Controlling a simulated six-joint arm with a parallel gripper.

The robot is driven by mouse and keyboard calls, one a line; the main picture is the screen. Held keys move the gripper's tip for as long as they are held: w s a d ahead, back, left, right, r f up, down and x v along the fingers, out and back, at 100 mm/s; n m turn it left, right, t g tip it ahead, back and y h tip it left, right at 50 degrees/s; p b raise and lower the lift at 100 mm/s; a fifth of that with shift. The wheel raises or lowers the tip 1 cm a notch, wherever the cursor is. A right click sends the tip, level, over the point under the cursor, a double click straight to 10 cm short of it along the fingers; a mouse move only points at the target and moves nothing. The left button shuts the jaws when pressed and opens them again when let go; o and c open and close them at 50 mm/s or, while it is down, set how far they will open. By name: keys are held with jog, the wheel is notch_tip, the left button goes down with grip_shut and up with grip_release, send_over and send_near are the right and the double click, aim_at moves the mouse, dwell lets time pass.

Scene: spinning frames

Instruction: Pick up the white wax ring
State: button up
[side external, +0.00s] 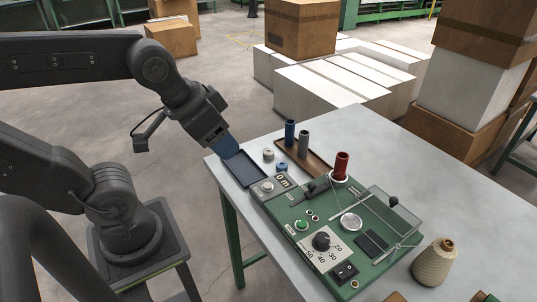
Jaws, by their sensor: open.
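A small pale ring-shaped piece (268,154), which looks like the white wax ring, lies on the grey table just right of the dark tray (247,170). A similar small blue piece (281,167) lies in front of it, to its right. My gripper (231,153) is open, tilted down above the far left end of the dark tray, left of the pale ring and apart from it. The gap between its fingers is hard to make out from this side. I see nothing held in it.
A brown tray (318,163) with a blue tube (289,133) and a grey tube (304,143) lies behind the rings. A green machine (300,243) with a red tube (341,165) fills the front. A thread cone (432,263) stands right. The back right tabletop is clear.

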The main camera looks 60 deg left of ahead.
jog(key=shift+o, duration=0.8)
jog(key=n+g+y, duration=0.1)
jog(key=n+g, duration=0.3)
jog(key=n, duration=0.5)
send_over(269, 151)
jog(key=s+d, duration=0.1)
jog(key=f, duration=1.8)
jog(key=shift+s+d+f, duration=0.15)
jog(key=shift+d+f, duration=0.05)
jog(key=shift+f, duration=0.1)
jog(key=shift+w+a+f, duration=0.15)
jog(key=shift+a+f, duration=0.05)
jog(key=shift+f, duration=0.8)
jog(key=shift+w+a+f, duration=0.2)
jog(key=shift+f, duration=0.75)
jog(key=shift+w+a+f, duration=0.15)
jog(key=shift+a+f, duration=0.05)
jog(key=shift+f, duration=0.8)
